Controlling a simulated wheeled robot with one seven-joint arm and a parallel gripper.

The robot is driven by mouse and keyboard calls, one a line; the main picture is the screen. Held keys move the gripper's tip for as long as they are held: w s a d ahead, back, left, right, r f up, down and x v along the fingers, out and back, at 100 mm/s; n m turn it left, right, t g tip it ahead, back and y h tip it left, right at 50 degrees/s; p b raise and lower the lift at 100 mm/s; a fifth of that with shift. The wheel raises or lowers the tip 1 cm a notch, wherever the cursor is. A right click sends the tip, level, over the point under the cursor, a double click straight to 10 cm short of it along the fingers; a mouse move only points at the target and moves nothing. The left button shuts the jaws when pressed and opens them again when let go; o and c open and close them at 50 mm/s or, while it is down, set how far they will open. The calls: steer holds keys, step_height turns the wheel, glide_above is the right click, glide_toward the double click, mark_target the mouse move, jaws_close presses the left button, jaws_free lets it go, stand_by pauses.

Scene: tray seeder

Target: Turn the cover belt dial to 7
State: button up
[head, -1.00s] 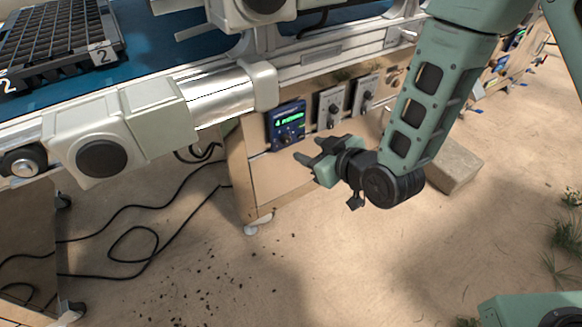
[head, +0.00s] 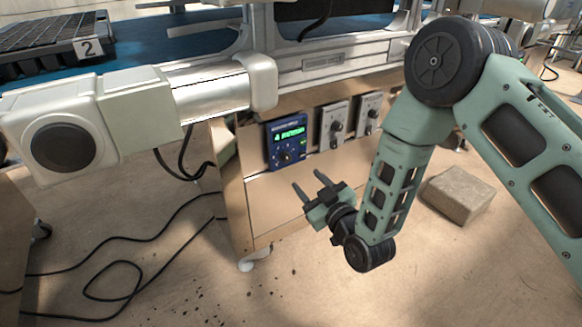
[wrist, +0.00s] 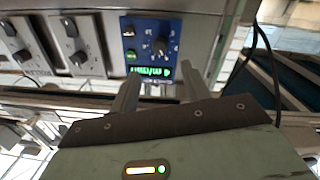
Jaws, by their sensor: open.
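A blue control box (head: 273,158) is on the wooden side panel under the machine, with a green-lit display (head: 289,133) that appears to start with 4 and a black dial (head: 287,155) below it. In the wrist view the blue box (wrist: 146,30) appears inverted, its dial (wrist: 160,46) beyond my fingers. I cannot read a cover belt label or the dial's setting. My gripper (head: 308,181) is open and empty, below and a little right of the blue box, apart from it. Its two fingers (wrist: 160,76) point toward the box in the wrist view.
Two grey boxes with knobs, a nearer one (head: 333,125) and a farther one (head: 368,113), are mounted right of the blue box. A metal rail (head: 212,95) juts out at upper left. Black cables (head: 120,270) lie on the floor. A stone block (head: 458,194) stands at right.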

mark_target(288, 160)
steer(key=b+x, duration=0.2)
steer(key=x, duration=0.7)
steer(key=shift+w+a, duration=0.2)
steer(key=shift+w, duration=0.1)
steer(key=c, duration=1)
